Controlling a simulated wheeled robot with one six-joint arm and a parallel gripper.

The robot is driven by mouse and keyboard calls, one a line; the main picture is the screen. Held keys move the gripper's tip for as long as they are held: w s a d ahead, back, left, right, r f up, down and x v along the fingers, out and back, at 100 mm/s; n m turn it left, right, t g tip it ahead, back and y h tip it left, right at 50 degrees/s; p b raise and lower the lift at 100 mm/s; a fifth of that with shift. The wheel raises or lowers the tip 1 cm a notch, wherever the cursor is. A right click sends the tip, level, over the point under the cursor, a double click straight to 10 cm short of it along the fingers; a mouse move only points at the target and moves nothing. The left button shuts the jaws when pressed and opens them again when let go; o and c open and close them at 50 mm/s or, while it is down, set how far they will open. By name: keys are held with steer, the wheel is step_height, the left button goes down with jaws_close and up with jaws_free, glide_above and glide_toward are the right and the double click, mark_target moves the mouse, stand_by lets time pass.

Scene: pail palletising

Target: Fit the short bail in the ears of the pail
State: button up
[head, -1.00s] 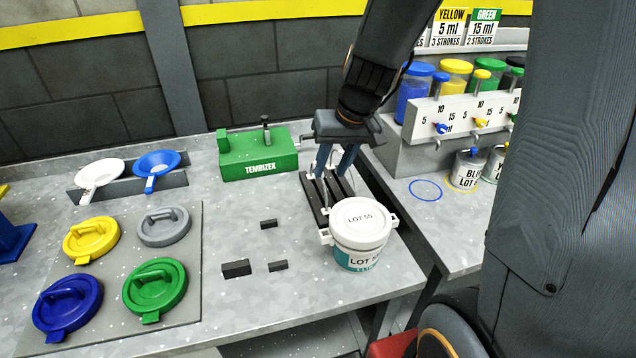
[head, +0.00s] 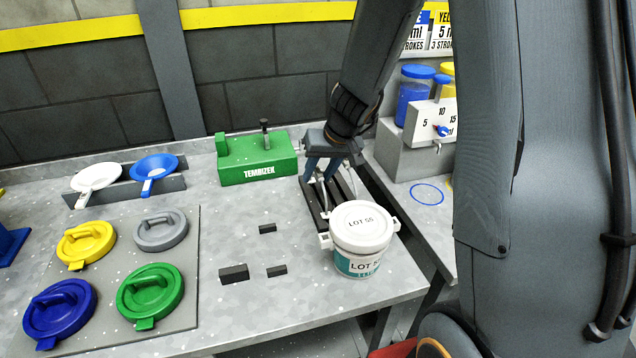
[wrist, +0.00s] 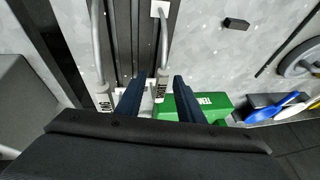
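The pail (head: 358,262), marked LOT 55, stands upright on the bench with a white lid (head: 362,222) on it. A white ear (head: 325,241) juts from its left side and another ear (head: 396,224) from its right. Behind it is a dark slotted rack (head: 312,200) with bails. My gripper (head: 318,178) is over this rack, pointing down. In the wrist view my fingers (wrist: 158,84) are apart, with the labelled grip of one bail (wrist: 161,90) between them. A second bail (wrist: 103,97) lies to the left, outside the fingers. Which label says short is hard to read.
Small dark blocks (head: 234,273) sit left of the pail. Coloured lids (head: 151,290) lie on a mat further left. A dark gap separates the bench from the dispenser stand (head: 400,150) at right.

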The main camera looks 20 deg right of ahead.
steer(key=shift+c, duration=0.3)
jaws_close()
step_height(320, 180, up, 10)
steer(key=shift+f+p, duration=0.1)
steer(key=shift+p, duration=0.55)
